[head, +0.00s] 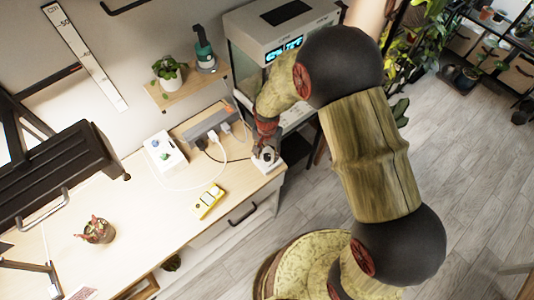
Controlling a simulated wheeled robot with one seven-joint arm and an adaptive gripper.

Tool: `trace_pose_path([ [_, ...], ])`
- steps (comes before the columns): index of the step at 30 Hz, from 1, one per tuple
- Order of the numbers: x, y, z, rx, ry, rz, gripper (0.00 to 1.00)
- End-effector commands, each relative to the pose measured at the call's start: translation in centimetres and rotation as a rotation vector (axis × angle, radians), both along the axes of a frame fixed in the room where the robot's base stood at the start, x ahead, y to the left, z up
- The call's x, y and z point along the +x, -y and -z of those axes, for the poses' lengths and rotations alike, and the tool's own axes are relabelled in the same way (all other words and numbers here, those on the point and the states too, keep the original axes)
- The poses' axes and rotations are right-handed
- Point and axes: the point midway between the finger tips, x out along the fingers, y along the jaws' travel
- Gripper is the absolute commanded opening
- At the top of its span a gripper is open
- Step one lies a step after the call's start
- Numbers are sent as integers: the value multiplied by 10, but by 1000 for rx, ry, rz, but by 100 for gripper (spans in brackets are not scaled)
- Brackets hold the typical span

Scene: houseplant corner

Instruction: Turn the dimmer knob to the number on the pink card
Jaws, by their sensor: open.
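My gripper (266,153) points down at the right end of the wooden desk, over a small white unit (262,167) that looks like the dimmer. The fingers are open and very close to its top. I cannot tell whether they touch the knob, which is mostly hidden by the fingers. The dial marks and the knob's setting are too small to read. A pale card (82,293) with reddish marks lies at the bottom left, cut off by the frame edge. I cannot tell whether it is the pink card, and no number is readable.
A white box with green and blue knobs (165,155), a grey power strip (211,123) with cables and a yellow device (209,201) are left of my gripper. A potted plant (98,231) stands farther left. A tank cabinet (270,30) rises behind. The desk's front middle is clear.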

Motion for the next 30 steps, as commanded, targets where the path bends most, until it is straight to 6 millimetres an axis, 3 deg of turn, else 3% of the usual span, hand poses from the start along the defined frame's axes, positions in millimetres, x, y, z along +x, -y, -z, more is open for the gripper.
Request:
trace_pose_path([
  [5,2,-1,-17,1,4,0,42],
  [18,2,-1,-100,1,4,0,42],
  [24,0,0,-116,0,0,0,42],
  [30,0,0,-119,0,0,0,42],
])
